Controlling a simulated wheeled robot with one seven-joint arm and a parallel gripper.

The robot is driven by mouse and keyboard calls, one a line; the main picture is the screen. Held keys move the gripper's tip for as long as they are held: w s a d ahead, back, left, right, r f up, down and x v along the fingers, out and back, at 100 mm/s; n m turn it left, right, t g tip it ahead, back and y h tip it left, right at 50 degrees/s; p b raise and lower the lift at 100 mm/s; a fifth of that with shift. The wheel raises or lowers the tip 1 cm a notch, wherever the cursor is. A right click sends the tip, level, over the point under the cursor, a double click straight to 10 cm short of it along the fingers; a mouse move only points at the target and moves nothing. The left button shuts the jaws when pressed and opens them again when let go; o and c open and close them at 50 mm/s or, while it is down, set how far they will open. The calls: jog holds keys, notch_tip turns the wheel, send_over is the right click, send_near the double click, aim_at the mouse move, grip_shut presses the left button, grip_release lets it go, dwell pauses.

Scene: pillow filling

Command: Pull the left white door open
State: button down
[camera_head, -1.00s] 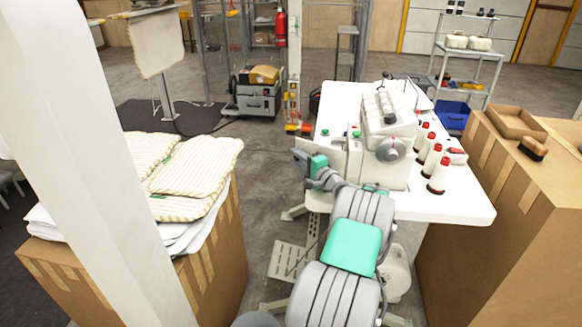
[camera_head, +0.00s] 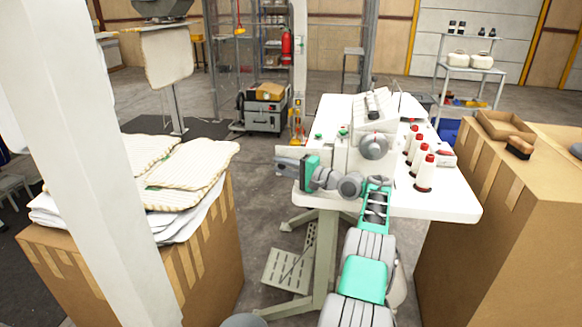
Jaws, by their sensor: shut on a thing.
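The white sewing machine (camera_head: 343,155) stands on the white table, with its handwheel facing me. A white panel, which looks like the left white door (camera_head: 298,149), sticks out to the left from the machine's left side. My gripper (camera_head: 284,166) reaches in from the right, low in front of the machine, and points left. Its grey fingers are shut at the lower edge of the door. The exact contact is small and partly hidden by the green wrist.
The white table (camera_head: 450,205) carries several red-topped thread cones (camera_head: 425,172) on the right. A white post (camera_head: 85,150) crosses the left foreground. Cardboard boxes stand left (camera_head: 215,240) and right (camera_head: 520,215).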

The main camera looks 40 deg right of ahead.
jog(key=c, duration=1.2)
grip_release()
jog(key=shift+c, duration=0.2)
